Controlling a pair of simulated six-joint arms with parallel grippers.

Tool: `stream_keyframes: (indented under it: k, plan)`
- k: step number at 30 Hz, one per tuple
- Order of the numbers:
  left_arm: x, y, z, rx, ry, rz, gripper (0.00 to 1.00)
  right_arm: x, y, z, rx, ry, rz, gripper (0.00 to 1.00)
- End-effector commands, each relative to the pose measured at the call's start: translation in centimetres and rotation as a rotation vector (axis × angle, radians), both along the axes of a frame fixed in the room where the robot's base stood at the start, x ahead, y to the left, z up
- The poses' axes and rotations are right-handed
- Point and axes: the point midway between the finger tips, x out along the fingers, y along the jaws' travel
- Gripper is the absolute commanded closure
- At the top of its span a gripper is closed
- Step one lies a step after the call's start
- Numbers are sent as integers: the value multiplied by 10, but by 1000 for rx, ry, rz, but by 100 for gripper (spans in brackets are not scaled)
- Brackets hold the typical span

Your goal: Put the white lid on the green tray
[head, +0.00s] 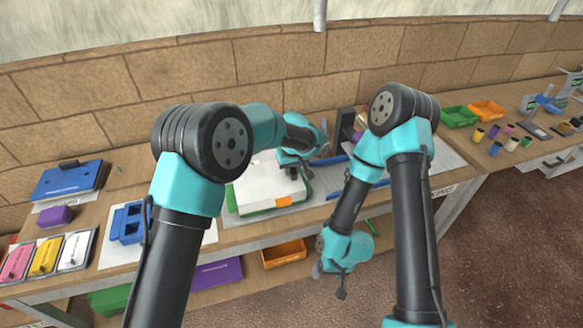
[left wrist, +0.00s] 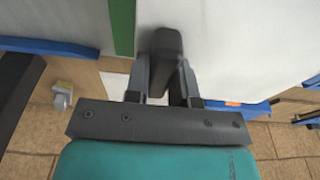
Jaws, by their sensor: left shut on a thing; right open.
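The white lid (head: 265,180) is over the green tray (head: 262,213) on the worktable, and the tray's green edge shows along the left and front. An orange patch (head: 283,201) shows at the front edge. My left gripper (head: 294,173) is at the right part of the lid. In the left wrist view its fingers (left wrist: 167,85) are shut around a dark upright grip (left wrist: 166,48) against the white lid (left wrist: 240,40), with a green strip (left wrist: 122,25) beside it. I cannot tell whether the lid rests fully on the tray. My right gripper (head: 330,281) is open and empty, low in front of the table edge.
A blue holder (head: 128,222) and pink, yellow and white pieces (head: 45,256) lie to the left. An orange bin (head: 284,253) and a purple bin (head: 217,273) sit below the front edge. A stone wall stands behind. Green and orange trays are at far right.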

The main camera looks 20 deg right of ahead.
Motion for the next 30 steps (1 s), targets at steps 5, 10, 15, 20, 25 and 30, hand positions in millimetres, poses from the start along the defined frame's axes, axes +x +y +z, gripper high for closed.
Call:
stream_keyframes:
  k: [5,10,15,20,25,30]
  plan:
    - [0,0,-2,0,0,0,100,0,0,0,0,0,0,27]
    - [0,0,-3,0,0,0,73,0,0,0,0,0,0,27]
    - [0,0,-3,0,0,0,57,0,0,0,0,0,0,27]
    - [0,0,-3,0,0,0,47,0,0,0,0,0,0,27]
    - [0,0,-2,0,0,0,47,0,0,0,0,0,0,27]
    - [-1,0,5,-2,-2,1,47,0,0,0,0,0,0,27]
